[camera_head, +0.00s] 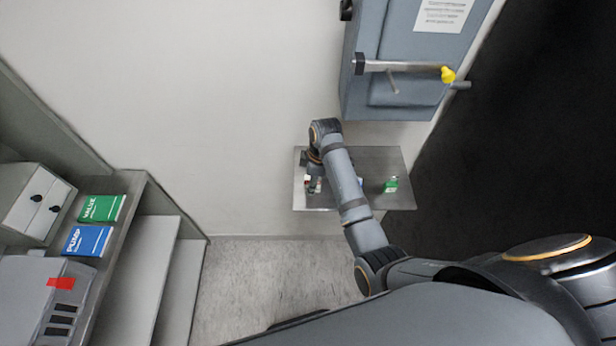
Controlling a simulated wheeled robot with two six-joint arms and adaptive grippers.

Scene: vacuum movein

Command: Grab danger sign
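My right arm comes in from the lower right and reaches over a small grey wall shelf (340,201). My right gripper (313,172) is at the shelf's left part, pointing down and mostly hidden behind its own wrist. A small red and white item (307,181) shows right at the gripper and may be the danger sign; no lettering can be read. I cannot tell whether the fingers are around it or beside it. My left gripper is not in view.
A green tag (391,186) lies on the shelf's right part, and a blue item (360,182) is partly hidden by my forearm. A grey cabinet (405,60) with a yellow-tipped handle hangs above. At left, a rack holds a green VALVE box (102,208) and blue PUMP box (88,241).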

